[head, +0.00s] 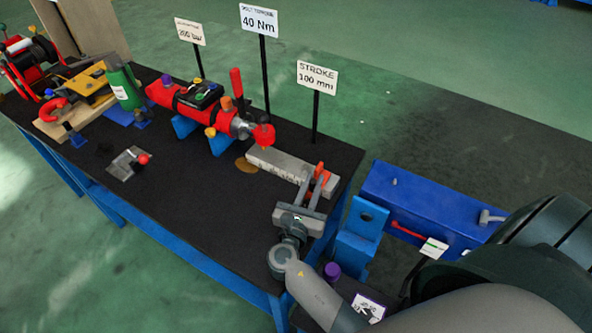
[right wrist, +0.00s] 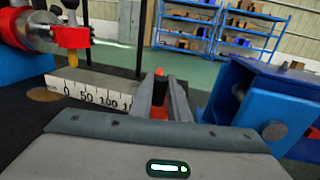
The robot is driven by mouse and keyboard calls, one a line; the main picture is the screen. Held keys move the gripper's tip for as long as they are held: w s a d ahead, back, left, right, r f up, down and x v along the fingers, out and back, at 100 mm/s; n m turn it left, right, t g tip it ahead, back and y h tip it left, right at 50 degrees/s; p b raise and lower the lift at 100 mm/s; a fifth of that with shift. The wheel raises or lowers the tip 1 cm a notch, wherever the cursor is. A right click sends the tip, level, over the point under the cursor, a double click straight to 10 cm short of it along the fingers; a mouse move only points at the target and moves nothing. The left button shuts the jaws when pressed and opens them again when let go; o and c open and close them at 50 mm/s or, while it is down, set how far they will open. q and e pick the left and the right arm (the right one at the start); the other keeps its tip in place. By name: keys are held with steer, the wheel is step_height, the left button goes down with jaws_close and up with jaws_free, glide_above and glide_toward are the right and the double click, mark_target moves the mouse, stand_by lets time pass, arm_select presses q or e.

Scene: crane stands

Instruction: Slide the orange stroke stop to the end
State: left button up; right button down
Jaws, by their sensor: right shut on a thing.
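The orange stroke stop (head: 320,178) sits at the right end of the grey ruler block (head: 275,162), near the table's right edge. My right gripper (head: 314,182) is shut on the stop. In the right wrist view the stop (right wrist: 159,108) shows between the two fingers, just past the 100 mark of the scale (right wrist: 95,87); the last digits are partly hidden by a finger. A red and grey cylinder tool (head: 200,105) lies on blue stands, with its red end piece (head: 264,136) above the block's left end. My left gripper is not in view.
A sign reading STROKE 100 mm (head: 317,78) stands behind the block. A blue box (head: 425,208) stands right of the table. A small metal plate with a red knob (head: 130,163) lies on the black tabletop (head: 200,200), whose front middle is clear.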

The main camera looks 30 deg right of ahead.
steer(key=shift+s+d, duration=0.5)
steer(key=shift+s, duration=0.25)
steer(key=c, duration=1.7)
jaws_free()
